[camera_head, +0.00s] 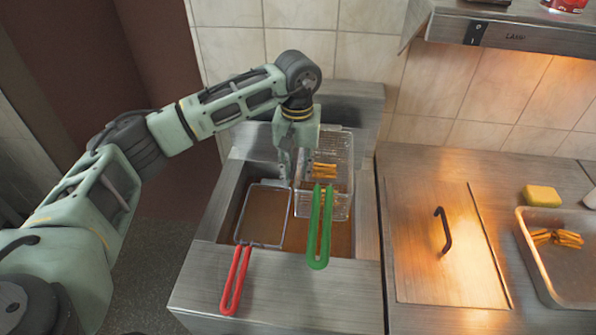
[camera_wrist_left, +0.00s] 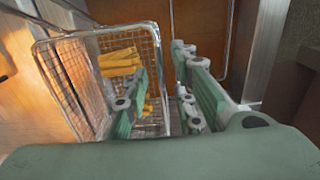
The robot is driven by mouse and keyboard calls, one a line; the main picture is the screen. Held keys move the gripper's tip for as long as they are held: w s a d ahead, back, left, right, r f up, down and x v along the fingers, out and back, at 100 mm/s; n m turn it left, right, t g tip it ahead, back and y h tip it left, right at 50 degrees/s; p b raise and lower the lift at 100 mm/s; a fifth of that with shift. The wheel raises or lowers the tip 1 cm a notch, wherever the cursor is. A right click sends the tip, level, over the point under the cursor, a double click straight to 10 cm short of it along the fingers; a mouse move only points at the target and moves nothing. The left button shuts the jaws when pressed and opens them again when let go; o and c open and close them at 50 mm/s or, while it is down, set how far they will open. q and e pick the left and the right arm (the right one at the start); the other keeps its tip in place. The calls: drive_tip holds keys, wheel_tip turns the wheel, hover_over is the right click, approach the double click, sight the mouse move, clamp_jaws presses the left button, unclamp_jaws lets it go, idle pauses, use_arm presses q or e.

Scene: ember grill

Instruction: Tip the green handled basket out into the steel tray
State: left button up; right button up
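The green handled basket (camera_head: 343,148) is a wire basket over the right half of the fryer, with its green handle (camera_head: 319,240) pointing to the front. Yellow fries (camera_head: 324,170) lie inside it. My left gripper (camera_head: 291,178) points down at the basket's left side. In the left wrist view, its open fingers (camera_wrist_left: 163,75) straddle the basket's wire wall (camera_wrist_left: 156,48), one inside and one outside, with gaps showing. The steel tray (camera_head: 538,268) stands at the far right and holds a few fries (camera_head: 557,238). My right gripper is not in view.
A red handled basket (camera_head: 238,277) sits in the left half of the fryer. A flat lid (camera_head: 420,275) with a black handle lies between fryer and tray. A yellow sponge (camera_head: 543,195) is behind the tray. A lamp hood (camera_head: 520,35) overhangs the back right.

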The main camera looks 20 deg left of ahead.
sight(297, 188)
use_arm(q)
drive_tip(key=shift+f, duration=0.45)
wheel_tip(297, 188, down, 6)
drive_tip(key=shift+s+r+p, duration=0.1)
drive_tip(key=shift+r+p, duration=0.1)
drive_tip(key=shift+p, duration=1.05)
drive_tip(key=shift+f, duration=0.45)
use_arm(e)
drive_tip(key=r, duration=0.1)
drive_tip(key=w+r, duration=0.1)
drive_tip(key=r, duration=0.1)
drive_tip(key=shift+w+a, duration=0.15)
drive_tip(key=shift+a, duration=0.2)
use_arm(q)
drive_tip(key=shift+c, duration=0.3)
clamp_jaws()
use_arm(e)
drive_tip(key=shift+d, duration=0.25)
use_arm(q)
drive_tip(key=shift+c, duration=2.3)
unclamp_jaws()
